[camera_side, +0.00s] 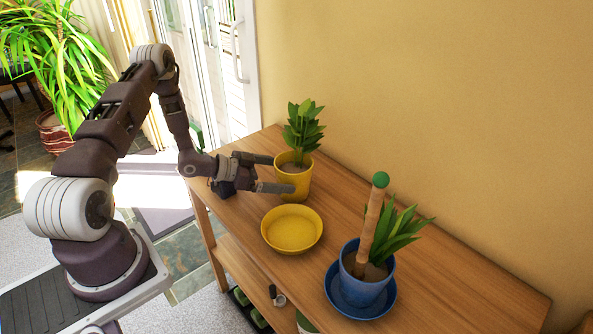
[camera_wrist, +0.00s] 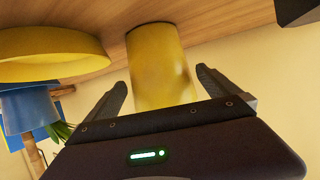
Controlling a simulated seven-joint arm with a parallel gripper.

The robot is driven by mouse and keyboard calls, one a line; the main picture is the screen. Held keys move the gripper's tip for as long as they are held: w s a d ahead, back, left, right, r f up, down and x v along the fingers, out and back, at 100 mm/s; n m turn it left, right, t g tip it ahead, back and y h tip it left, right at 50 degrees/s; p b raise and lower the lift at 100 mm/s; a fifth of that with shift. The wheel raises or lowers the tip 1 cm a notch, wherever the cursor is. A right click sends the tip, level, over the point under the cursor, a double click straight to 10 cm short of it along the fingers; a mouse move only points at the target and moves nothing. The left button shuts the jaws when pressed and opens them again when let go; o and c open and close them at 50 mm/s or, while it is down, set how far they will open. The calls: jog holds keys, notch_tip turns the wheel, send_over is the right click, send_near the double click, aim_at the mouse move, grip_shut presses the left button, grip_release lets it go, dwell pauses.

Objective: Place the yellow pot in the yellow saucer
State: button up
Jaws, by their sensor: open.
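The yellow pot (camera_side: 293,181), with a leafy green plant in it, stands upright on the wooden table. The yellow saucer (camera_side: 291,230) lies empty on the table, in front of the pot and apart from it. My gripper (camera_side: 268,174) is open at the pot, level with its upper part, with its fingers pointing at it. In the wrist view the pot (camera_wrist: 158,66) shows between the two fingers (camera_wrist: 160,88), with visible room by each. The saucer (camera_wrist: 48,55) shows at the left there. The plant is out of sight in the wrist view.
A blue pot (camera_side: 367,282) with a plant and a green-tipped stake stands in a blue saucer (camera_side: 338,297) right of the yellow saucer. A yellow wall (camera_side: 420,90) runs behind the table (camera_side: 440,270). The table's right end is bare.

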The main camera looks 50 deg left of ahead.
jog(key=x, duration=0.3)
jog(key=shift+w+d+f, duration=0.1)
jog(key=shift+w+d, duration=0.15)
jog(key=shift+w, duration=0.05)
jog(key=c, duration=1.7)
jog(key=shift+r, duration=0.25)
